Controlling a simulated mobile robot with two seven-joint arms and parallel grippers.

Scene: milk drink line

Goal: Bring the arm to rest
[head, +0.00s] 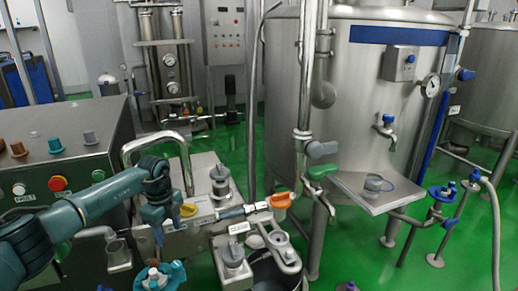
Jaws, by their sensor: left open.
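My left arm comes in from the left in the head view and bends downward over the steel bench. My left gripper (160,232) points down at its end, open, with nothing seen between its fingers. It hangs just left of a steel block with a yellow knob (188,210). I cannot tell whether it touches the block. My right gripper is not in view.
A control console (72,150) with knobs and buttons stands at left. A large steel tank (350,110) stands at right, with a small shelf holding a metal cup (373,184). An orange-handled valve (280,200) is right of the gripper. Green floor (345,255) shows between.

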